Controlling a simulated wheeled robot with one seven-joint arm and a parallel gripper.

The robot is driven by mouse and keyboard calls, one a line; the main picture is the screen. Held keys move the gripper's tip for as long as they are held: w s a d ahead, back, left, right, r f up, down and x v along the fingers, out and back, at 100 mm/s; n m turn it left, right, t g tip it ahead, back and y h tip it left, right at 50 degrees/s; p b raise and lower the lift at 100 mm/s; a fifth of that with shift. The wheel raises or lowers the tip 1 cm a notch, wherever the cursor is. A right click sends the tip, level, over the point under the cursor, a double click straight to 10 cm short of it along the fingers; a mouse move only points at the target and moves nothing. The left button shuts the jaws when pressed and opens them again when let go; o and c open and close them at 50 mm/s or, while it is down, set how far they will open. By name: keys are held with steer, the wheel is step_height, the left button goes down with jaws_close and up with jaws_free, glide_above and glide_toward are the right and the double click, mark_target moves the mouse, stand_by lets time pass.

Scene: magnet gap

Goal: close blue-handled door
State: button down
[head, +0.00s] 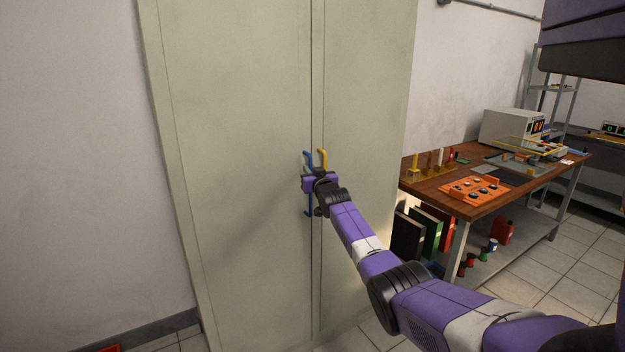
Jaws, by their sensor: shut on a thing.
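A tall pale grey-green cabinet stands in front of me with two doors. The left door (240,130) carries the blue handle (308,157), a vertical bar whose top and lower end show above and below my gripper. The left door looks flush or nearly flush with the right one; I cannot tell whether a small gap remains at the seam.
A wooden workbench (450,198) stands right of the cabinet, with an orange panel (474,190), a grey instrument (512,128) and small parts on top. Binders (408,238) and spools sit on its lower shelf. Tiled floor (545,285) is open at the lower right.

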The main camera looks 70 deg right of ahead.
steer(key=shift+w+d, duration=0.1)
steer(key=shift+d, duration=0.2)
steer(key=shift+w, duration=0.1)
steer(key=c, duration=1.7)
jaws_free()
steer(key=shift+c, duration=0.2)
steer(key=v, duration=0.7)
steer(key=shift+s+a+p, duration=0.2)
steer(key=shift+s+p, duration=0.1)
steer(key=shift+r, duration=0.1)
